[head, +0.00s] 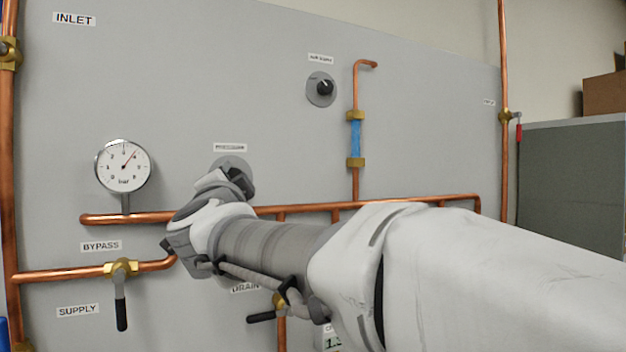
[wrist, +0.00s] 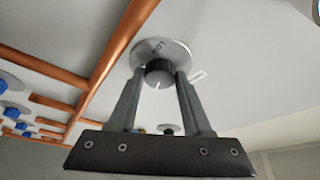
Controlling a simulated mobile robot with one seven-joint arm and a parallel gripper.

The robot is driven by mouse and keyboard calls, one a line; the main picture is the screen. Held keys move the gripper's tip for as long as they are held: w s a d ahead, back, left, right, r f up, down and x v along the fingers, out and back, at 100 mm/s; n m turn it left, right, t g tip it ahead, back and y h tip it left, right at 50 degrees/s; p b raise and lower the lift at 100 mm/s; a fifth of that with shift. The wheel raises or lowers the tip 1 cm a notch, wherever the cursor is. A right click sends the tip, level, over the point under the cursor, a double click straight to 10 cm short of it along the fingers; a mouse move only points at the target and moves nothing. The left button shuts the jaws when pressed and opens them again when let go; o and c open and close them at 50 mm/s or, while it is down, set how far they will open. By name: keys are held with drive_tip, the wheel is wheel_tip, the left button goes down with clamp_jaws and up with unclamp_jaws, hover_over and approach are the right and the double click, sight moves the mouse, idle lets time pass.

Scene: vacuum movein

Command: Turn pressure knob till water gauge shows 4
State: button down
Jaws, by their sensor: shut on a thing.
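The pressure knob (wrist: 160,74) is a black round knob with a white pointer line, on a pale round plate (wrist: 176,47) in the wrist view. My gripper (wrist: 160,78) has one finger on each side of the knob and is shut on it. In the head view my gripper and wrist cover most of the knob; its grey plate (head: 231,164) shows under the pressure label (head: 230,148). The water gauge (head: 123,166) is a white bar dial to the left. Its red needle points up and to the right; the numbers are too small to read surely.
Copper pipes (head: 380,204) run across the grey panel (head: 200,70) close to my arm. A second black knob (head: 324,87) sits higher up. A bypass valve (head: 121,290) and a drain valve handle (head: 262,317) are below. The upper panel is mostly clear.

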drive_tip(key=shift+c, duration=1.7)
unclamp_jaws()
drive_tip(key=shift+d+f, duration=0.1)
